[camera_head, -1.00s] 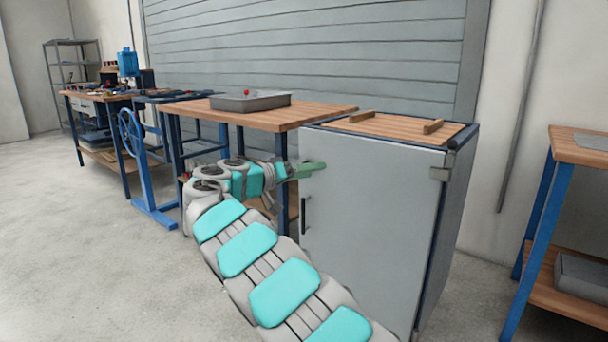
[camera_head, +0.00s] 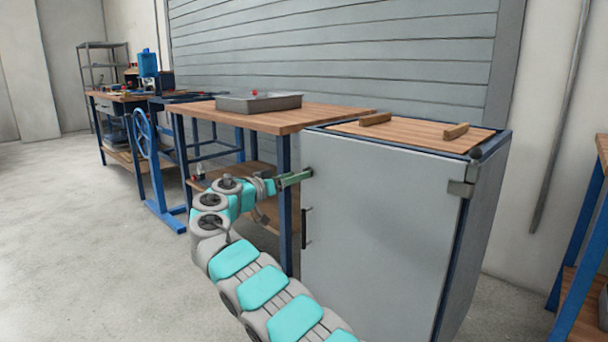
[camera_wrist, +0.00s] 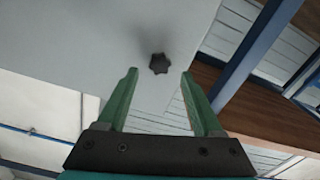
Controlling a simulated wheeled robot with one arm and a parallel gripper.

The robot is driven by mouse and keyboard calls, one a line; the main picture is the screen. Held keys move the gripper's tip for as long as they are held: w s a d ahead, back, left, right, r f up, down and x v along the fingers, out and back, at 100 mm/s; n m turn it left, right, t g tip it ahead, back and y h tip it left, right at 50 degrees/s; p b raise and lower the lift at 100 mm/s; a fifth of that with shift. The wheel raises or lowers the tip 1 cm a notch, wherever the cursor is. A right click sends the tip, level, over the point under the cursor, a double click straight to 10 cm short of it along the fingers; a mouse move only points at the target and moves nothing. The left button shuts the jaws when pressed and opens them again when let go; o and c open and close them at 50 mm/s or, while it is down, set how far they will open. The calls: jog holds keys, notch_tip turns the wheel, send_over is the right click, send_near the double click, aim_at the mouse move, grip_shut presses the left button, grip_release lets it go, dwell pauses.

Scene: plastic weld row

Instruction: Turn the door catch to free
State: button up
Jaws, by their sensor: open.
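The door catch (camera_wrist: 159,64) is a small dark lobed knob on the grey cabinet door, seen in the wrist view just beyond and between my fingertips. My gripper (camera_wrist: 160,75) has two green fingers spread apart, with nothing between them. In the head view my gripper (camera_head: 306,174) is at the upper left edge of the cabinet door (camera_head: 380,220), and the catch cannot be made out there. The door looks shut. Its black bar handle (camera_head: 306,228) is below my gripper. Whether the fingertips touch the door cannot be told.
A workbench (camera_head: 330,117) with a grey tray (camera_head: 258,104) stands left of the cabinet. Two wooden blocks lie on the cabinet top (camera_head: 420,133). A blue wheel stand (camera_head: 145,135) is farther left. Another bench (camera_head: 590,260) is at right. Floor at left is clear.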

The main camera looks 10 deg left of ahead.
jog(key=shift+x, duration=1.75)
grip_shut()
